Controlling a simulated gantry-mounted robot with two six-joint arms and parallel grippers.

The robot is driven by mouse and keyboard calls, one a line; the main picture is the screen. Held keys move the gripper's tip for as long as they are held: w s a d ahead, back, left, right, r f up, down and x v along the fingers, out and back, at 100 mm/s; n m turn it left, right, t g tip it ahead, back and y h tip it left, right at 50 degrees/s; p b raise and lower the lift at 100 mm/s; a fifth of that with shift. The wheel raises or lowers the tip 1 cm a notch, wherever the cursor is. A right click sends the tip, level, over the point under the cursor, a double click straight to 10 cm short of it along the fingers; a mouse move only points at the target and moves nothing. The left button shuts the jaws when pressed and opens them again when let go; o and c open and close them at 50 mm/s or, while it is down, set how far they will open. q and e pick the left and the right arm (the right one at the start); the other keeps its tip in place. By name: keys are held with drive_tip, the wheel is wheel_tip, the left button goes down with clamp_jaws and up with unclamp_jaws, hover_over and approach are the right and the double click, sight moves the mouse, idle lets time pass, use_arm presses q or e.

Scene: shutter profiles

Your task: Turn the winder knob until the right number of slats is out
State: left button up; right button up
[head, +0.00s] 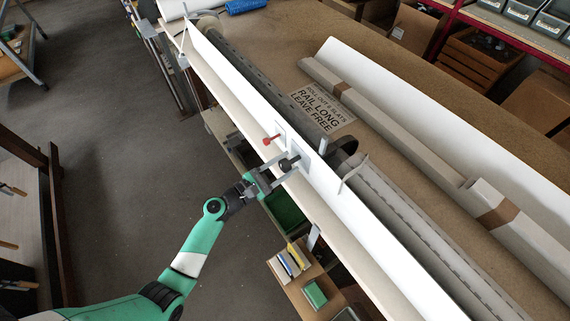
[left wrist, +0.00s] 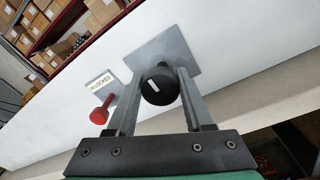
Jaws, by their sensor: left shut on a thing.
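The winder knob (head: 289,162) is black, on a grey plate on the long white board. My left gripper (head: 274,177) is shut on it from the front. In the left wrist view the knob (left wrist: 160,84), with a small white mark, sits between the two fingers (left wrist: 160,100). Behind the board lies a long grey slatted profile (head: 400,220); single slats are too small to count. A card (head: 318,108) on the bench reads "ROLL OUT", a hard-to-read number, "SLATS, RAIL LONG, LEAVE FREE". My right gripper is not in view.
A red lever (head: 271,139) sits left of the knob; its label (left wrist: 100,84) ends in "LOCKED". Long cardboard-wrapped packs (head: 390,115) lie on the bench behind. A green bin (head: 286,213) and a small wooden shelf (head: 300,283) stand below the board.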

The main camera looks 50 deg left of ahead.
use_arm(q)
clamp_jaws()
drive_tip(key=m+b, duration=0.3)
drive_tip(key=m, duration=0.1)
drive_tip(key=shift+f, duration=0.25)
drive_tip(key=m+b, duration=0.4)
drive_tip(key=m, duration=0.1)
drive_tip(key=shift+f+m+b, duration=0.1)
drive_tip(key=shift+m+b, duration=0.2)
drive_tip(key=shift+b, duration=0.05)
drive_tip(key=m+h+b, duration=0.1)
drive_tip(key=m+b, duration=0.3)
drive_tip(key=m, duration=0.1)
drive_tip(key=shift+m+t, duration=0.3)
drive_tip(key=shift+m, duration=0.1)
drive_tip(key=m+b, duration=0.2)
drive_tip(key=m, duration=0.1)
drive_tip(key=shift+b, duration=0.35)
drive_tip(key=shift+m+b, duration=0.6)
drive_tip(key=shift+m, duration=0.7)
